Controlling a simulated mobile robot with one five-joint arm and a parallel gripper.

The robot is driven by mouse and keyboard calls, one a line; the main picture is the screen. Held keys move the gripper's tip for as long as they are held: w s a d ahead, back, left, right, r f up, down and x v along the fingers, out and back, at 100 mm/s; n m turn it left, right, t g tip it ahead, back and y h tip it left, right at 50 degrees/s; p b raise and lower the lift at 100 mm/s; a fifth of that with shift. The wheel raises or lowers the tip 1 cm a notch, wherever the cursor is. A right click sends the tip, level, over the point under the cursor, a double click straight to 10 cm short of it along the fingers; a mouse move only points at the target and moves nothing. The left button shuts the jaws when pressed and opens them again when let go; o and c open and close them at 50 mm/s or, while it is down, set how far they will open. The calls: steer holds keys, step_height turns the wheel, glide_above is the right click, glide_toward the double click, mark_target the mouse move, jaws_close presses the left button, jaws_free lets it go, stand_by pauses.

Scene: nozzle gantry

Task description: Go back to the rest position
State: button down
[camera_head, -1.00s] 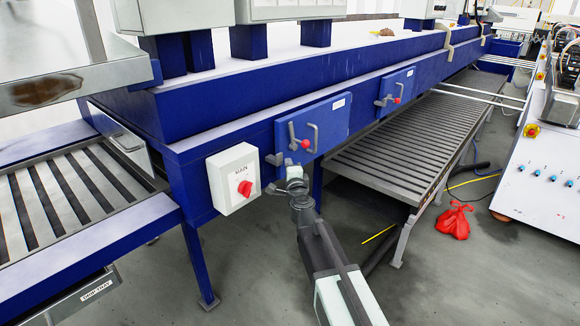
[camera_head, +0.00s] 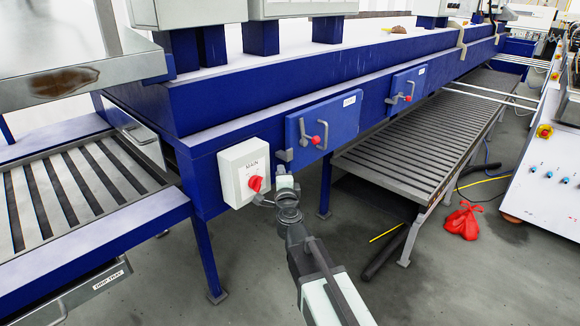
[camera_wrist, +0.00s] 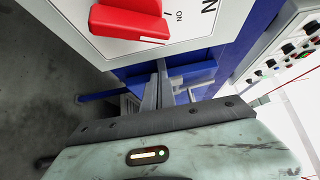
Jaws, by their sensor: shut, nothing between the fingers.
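My gripper (camera_head: 266,199) is shut and empty at the end of my raised arm, close to the lower right of the white MAIN switch box (camera_head: 240,172). The box has a red rotary knob (camera_head: 255,183) and is on the blue machine frame. In the head view the fingertips look close below the knob; I cannot tell whether they touch it. In the wrist view my fingers (camera_wrist: 163,92) point up the picture, and the red knob (camera_wrist: 128,20) stands apart from them at the top, near the letters "NO".
A blue hatch (camera_head: 325,125) with a red-knobbed lever (camera_head: 315,139) is right of the box. A second hatch (camera_head: 408,88) is further along. A slatted conveyor (camera_head: 420,135) runs low behind. A red bag (camera_head: 462,221) lies on the floor.

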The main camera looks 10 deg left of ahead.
steer(key=w+d+r+n+h+p, duration=0.15)
steer(key=d+r+p, duration=0.25)
steer(key=d, duration=0.6)
steer(key=w+d+r+n+p, duration=0.2)
steer(key=w+d+r+p, duration=0.1)
steer(key=d, duration=0.6)
steer(key=s+d+f+n+g+h+p, duration=0.1)
steer(key=s+d+f+n+g, duration=0.2)
steer(key=s, duration=0.6)
steer(key=s+d+f+n+g+h+p, duration=0.1)
steer(key=s+d+f+n+g, duration=0.3)
steer(key=s+d+f+g, duration=0.4)
steer(key=s+d+f+n+g+h+p, duration=0.1)
steer(key=s+d+f+n+g, duration=0.3)
steer(key=s+f, duration=0.5)
steer(key=shift+s+d+g+h+p, duration=0.35)
steer(key=shift+d+g, duration=0.45)
steer(key=shift+g, duration=0.3)
steer(key=shift+d, duration=0.1)
